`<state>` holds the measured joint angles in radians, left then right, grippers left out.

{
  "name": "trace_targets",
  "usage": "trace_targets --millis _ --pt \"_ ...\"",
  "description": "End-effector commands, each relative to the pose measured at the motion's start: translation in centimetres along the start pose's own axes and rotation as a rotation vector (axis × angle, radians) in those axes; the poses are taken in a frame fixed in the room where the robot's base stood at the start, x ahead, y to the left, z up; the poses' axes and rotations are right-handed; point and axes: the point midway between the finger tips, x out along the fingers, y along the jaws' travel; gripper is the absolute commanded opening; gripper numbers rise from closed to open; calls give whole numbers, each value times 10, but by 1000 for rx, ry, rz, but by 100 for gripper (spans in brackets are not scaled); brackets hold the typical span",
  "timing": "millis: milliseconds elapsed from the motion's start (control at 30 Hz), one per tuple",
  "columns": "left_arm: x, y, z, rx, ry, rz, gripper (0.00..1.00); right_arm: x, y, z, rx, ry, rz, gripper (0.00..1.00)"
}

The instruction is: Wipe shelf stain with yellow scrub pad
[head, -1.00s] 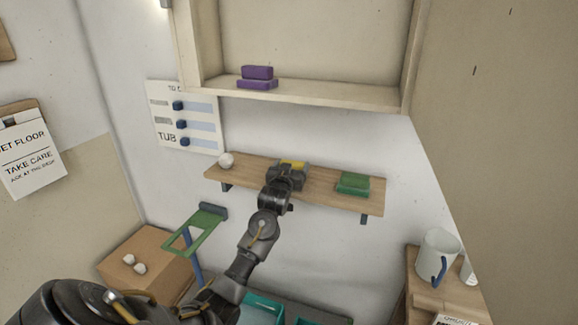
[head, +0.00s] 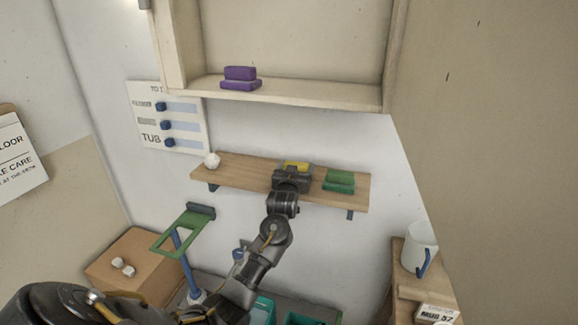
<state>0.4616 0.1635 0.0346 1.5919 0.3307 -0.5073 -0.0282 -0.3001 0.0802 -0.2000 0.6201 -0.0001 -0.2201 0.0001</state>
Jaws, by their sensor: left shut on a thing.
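The yellow scrub pad (head: 296,164) shows as a thin yellow strip at the wooden wall shelf (head: 240,169), mostly hidden behind my left gripper (head: 292,172). My left gripper reaches up to the shelf from below and is shut on the yellow pad. Just right of it, a green pad stack (head: 339,181) sits on the shelf. No stain can be made out; the gripper covers part of the shelf. My right gripper is not in view.
A white ball-like item (head: 212,160) sits at the shelf's left end. Purple pads (head: 240,78) lie in the cabinet above. A green frame (head: 184,232) stands lower left, near a cardboard box (head: 140,262).

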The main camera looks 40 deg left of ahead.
Motion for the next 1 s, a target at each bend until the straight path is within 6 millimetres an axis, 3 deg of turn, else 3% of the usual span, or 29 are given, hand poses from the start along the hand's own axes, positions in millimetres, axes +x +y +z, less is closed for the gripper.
trace_targets --millis 367,733,1000 --pt "-1 12 0 0 -2 1 53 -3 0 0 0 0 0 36" --pt "-3 41 1 0 -2 1 53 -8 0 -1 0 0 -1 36" --pt "-4 42 0 1 -3 0 53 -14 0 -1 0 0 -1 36"
